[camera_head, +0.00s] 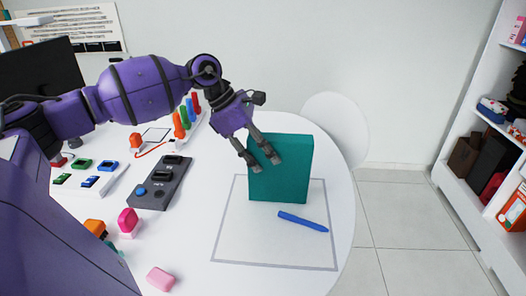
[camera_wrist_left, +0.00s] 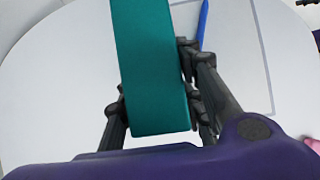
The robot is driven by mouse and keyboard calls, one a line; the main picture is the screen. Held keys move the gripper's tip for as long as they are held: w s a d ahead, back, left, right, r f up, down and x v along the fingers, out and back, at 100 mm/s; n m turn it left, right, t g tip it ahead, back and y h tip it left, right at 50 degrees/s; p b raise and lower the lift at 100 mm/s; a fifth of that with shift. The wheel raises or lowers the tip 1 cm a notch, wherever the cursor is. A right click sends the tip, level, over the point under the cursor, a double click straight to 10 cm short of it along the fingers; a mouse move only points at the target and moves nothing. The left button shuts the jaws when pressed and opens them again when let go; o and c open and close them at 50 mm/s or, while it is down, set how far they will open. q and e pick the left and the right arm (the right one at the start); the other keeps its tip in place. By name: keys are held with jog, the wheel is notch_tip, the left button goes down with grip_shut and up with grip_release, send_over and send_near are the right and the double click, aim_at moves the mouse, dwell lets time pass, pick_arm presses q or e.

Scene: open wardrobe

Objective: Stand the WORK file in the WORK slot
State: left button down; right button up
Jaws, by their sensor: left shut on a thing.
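A teal file (camera_head: 288,180) is upright above the far part of a grey-outlined rectangle (camera_head: 228,225) on the white round table. I cannot tell whether its bottom edge touches the table. My left gripper (camera_head: 266,165) is shut on the file, near its upper left edge. In the left wrist view the file (camera_wrist_left: 146,60) runs between the two fingers of my left gripper (camera_wrist_left: 153,106). No WORK label is readable on the file, and I cannot make out a WORK slot. My right gripper is not in view.
A blue pen (camera_head: 303,222) lies just in front of the file. A dark grey device (camera_head: 160,183), a pink eraser-like block (camera_head: 160,278) and upright coloured items (camera_head: 188,113) are at left. A white chair (camera_head: 338,125) stands behind; white shelves (camera_head: 455,170) are far right.

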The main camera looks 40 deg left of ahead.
pick_arm(q)
jog(key=shift+f, duration=0.1)
jog(key=c, duration=1.2)
grip_release()
